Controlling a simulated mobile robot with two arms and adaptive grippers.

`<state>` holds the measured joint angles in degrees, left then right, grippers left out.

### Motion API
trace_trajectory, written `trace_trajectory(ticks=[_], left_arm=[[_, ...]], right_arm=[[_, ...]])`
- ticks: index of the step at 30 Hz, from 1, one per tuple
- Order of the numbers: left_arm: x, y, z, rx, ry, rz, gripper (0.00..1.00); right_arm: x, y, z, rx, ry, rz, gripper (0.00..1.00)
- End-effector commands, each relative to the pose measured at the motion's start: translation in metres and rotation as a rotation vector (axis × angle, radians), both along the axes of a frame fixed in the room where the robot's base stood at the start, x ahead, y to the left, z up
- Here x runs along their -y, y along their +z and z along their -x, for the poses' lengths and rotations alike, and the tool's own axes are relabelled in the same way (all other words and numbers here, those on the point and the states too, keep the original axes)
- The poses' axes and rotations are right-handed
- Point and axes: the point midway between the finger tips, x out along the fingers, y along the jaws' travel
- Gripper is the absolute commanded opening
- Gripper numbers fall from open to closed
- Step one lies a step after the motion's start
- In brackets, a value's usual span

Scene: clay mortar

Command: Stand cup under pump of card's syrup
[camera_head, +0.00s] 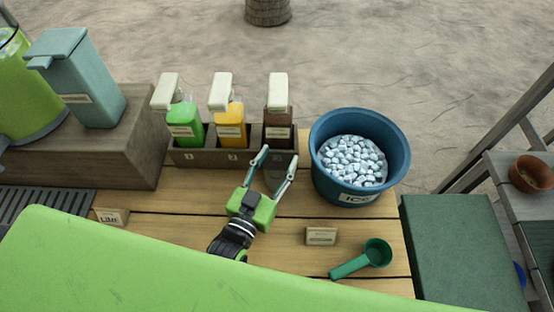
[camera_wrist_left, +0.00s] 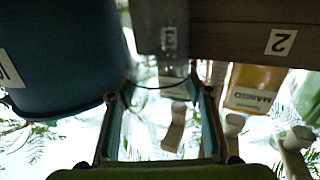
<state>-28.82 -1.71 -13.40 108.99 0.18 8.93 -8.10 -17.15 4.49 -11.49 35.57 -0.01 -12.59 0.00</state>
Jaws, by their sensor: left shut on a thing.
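My left gripper (camera_head: 272,167) is shut on a clear cup (camera_head: 272,178), faint between its fingers in front of the rack's slot 3. The cup also shows in the wrist view (camera_wrist_left: 160,68), between the fingers (camera_wrist_left: 160,105) and before the number 3. The rack (camera_head: 222,157) holds a green syrup bottle (camera_head: 184,131) at 1, a yellow one (camera_head: 232,130) at 2 and a dark brown one (camera_head: 278,128) at 3, each with a white pump. A small card (camera_head: 320,236) stands right of my gripper; its text is unreadable. Another card (camera_head: 112,217) seems to read LIME.
A blue ice bucket (camera_head: 346,195) stands close right of the gripper. A green scoop (camera_head: 375,253) lies in front of it. A blue-grey dispenser (camera_head: 90,92) stands on a wooden block at left. Counter space left of my gripper is clear.

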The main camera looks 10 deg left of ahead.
Motion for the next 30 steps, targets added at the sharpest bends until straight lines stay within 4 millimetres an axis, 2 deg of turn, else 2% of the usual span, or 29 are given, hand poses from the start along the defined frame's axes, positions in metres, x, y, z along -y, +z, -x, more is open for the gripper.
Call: trace_trajectory(ticks=[3,4,5,6,17,22,30], left_arm=[[0.000,-0.004,0.000,0.000,0.000,0.000,0.27],[0.000,-0.003,0.000,0.000,0.000,0.000,0.54],[0.000,-0.003,0.000,0.000,0.000,0.000,0.62],[0.000,-0.003,0.000,0.000,0.000,0.000,0.63],[0.000,0.002,0.000,0.000,0.000,0.000,0.63],[-0.004,-0.002,0.023,-0.003,0.000,-0.001,0.63],[-0.015,-0.003,0.080,-0.005,-0.001,0.000,0.63]], right_arm=[[0.000,-0.002,0.000,-0.001,0.000,0.000,0.40],[0.000,-0.001,0.000,-0.001,0.000,0.000,0.40],[0.000,-0.001,0.000,-0.001,0.000,0.000,0.40],[0.000,-0.001,0.000,-0.001,0.000,0.000,0.40],[0.001,0.001,0.001,-0.002,-0.001,0.001,0.40],[0.002,-0.004,0.001,-0.002,0.000,0.002,0.40],[0.003,-0.011,0.001,-0.002,0.000,0.004,0.40]])
